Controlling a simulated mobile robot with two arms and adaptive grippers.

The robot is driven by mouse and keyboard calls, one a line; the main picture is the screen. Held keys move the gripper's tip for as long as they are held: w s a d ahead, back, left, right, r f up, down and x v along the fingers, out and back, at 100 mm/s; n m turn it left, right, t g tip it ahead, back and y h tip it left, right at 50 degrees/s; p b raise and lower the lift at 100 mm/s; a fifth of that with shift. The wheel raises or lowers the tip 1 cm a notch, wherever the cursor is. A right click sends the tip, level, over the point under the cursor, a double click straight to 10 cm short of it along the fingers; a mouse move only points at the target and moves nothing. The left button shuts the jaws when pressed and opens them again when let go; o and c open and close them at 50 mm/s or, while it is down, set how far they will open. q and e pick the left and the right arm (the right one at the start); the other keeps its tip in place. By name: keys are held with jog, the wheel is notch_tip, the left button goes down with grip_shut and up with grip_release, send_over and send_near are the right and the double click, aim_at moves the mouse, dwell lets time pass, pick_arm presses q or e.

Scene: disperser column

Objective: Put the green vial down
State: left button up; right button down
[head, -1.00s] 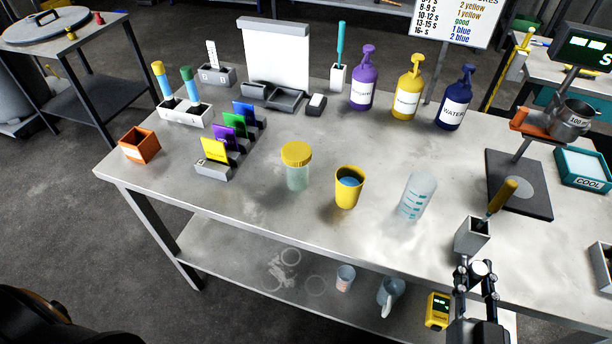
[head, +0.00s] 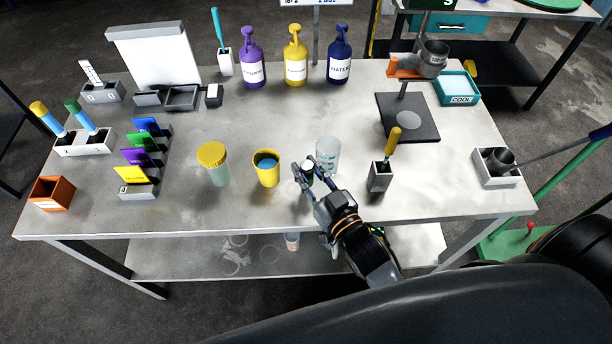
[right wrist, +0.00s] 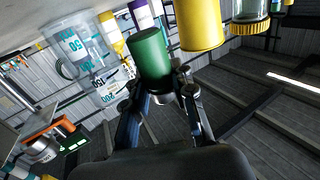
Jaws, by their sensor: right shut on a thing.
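My right gripper (head: 306,174) is over the front part of the table, between the yellow cup (head: 265,169) and the clear beaker (head: 328,153). It is shut on the green vial (right wrist: 151,58), which fills the space between its fingertips in the right wrist view. In the head view the vial (head: 308,171) shows only as a small pale and dark green piece, mostly hidden by the fingers. I cannot tell whether its bottom touches the table (head: 210,215). My left gripper is not in view.
A yellow-lidded jar (head: 213,164) stands left of the cup. A grey holder with a yellow-handled tool (head: 380,176) stands right of the beaker. Purple, yellow and blue bottles (head: 339,55) line the back. The table is bare between the beaker and those bottles.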

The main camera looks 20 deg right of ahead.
aim_at(310, 184)
jog(key=shift+f, duration=1.6)
jog(key=shift+f, duration=0.15)
jog(key=c, duration=1.1)
grip_release()
